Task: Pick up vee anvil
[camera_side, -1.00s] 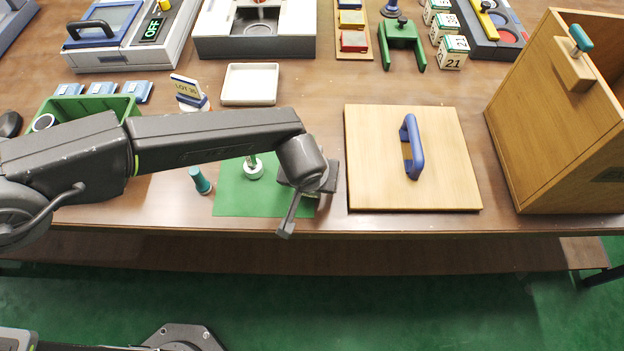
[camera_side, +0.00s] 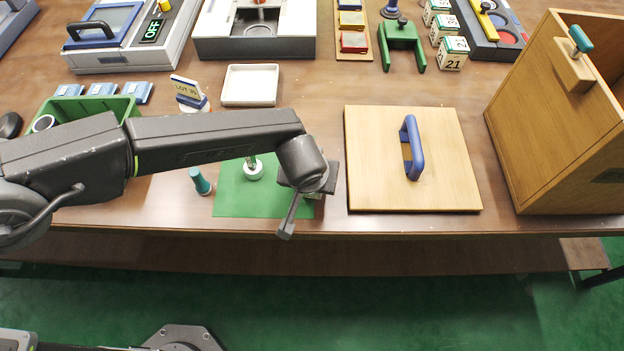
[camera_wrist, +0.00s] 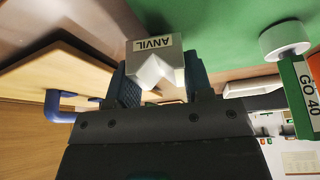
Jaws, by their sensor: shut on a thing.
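The vee anvil (camera_wrist: 155,62) is a pale grey block with a V notch and a label reading ANVIL, seen in the wrist view. My gripper (camera_wrist: 160,85) is shut on it, with one dark ribbed finger on each side of the block. In the side view my gripper (camera_side: 308,192) is over the right edge of the green mat (camera_side: 240,200), mostly covered by my wrist. Only a small light bit by the gripper shows there, so most of the anvil is hidden in that view. I cannot tell whether the anvil touches the mat.
A green gauge with a white knob (camera_side: 253,168) stands on the mat, left of my gripper. A teal-topped peg (camera_side: 200,181) stands left of the mat. A wooden lid with a blue handle (camera_side: 412,148) lies close on the right. A white tray (camera_side: 250,68) is behind.

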